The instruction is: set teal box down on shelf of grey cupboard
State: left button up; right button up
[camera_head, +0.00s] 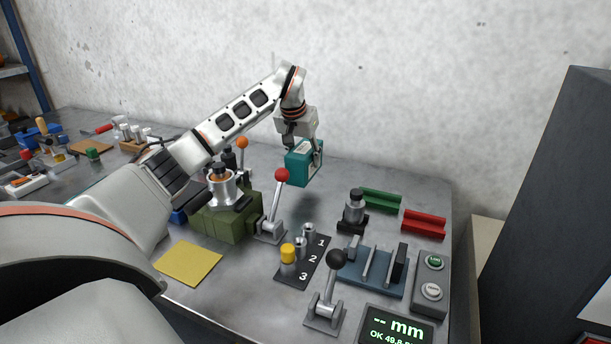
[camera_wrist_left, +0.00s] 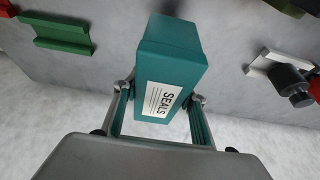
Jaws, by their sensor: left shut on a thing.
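The teal box (camera_head: 299,168) is held in the air above the metal bench in the head view. In the left wrist view the teal box (camera_wrist_left: 170,55) fills the middle, with a white label reading SEALS facing the camera. My left gripper (camera_head: 307,150) is shut on the box, and its two fingers press on either side of it in the left wrist view (camera_wrist_left: 160,100). A tall dark grey cabinet (camera_head: 555,180) stands at the right edge of the head view, perhaps the grey cupboard; no shelf inside it shows. My right gripper is not in view.
Below and around the box are a red-knobbed lever (camera_head: 275,205), a green block (camera_head: 382,198), a red block (camera_head: 424,222), a black-knobbed lever (camera_head: 331,285) and a numbered plate (camera_head: 293,272). A button box (camera_head: 431,275) sits near the bench's right edge. A yellow sheet (camera_head: 189,262) lies at left.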

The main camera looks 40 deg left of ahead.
pick_arm(q)
jog(key=shift+f+b, duration=0.3)
jog(key=shift+f, duration=2.4)
jog(key=shift+f+b, duration=0.25)
jog(key=shift+b, duration=0.05)
jog(key=o, duration=1.4)
jog(key=shift+r, duration=0.1)
jog(key=shift+c, duration=0.2)
